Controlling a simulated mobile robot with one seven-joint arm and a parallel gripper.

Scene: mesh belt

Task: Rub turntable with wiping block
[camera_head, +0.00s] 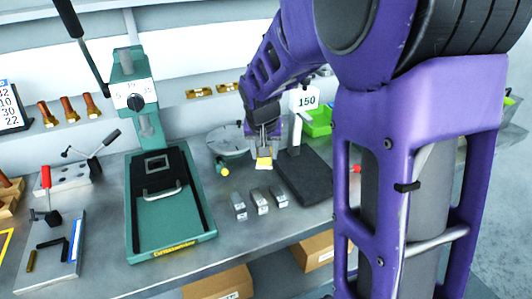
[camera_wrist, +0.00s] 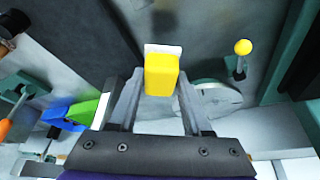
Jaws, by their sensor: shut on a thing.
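The wiping block, yellow with a white face, is between the fingers of my gripper (camera_head: 263,148). In the head view the block (camera_head: 264,163) hangs just right of the turntable, beside the dark stand base. The wrist view shows the block (camera_wrist: 161,75) pinched by both fingers of my gripper (camera_wrist: 160,102), white edge away from the wrist. The turntable (camera_head: 228,138) is a round grey disc with a yellow-knobbed handle. In the wrist view the turntable (camera_wrist: 215,98) is right of the block, partly hidden by a finger. The block appears apart from it.
A dark stand (camera_head: 305,178) with a "150" sign is close on the right. Several small metal blocks (camera_head: 259,201) lie in front. A green press (camera_head: 170,220) stands left. A green bin (camera_head: 318,123) is behind. Bare bench shows around the metal blocks.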

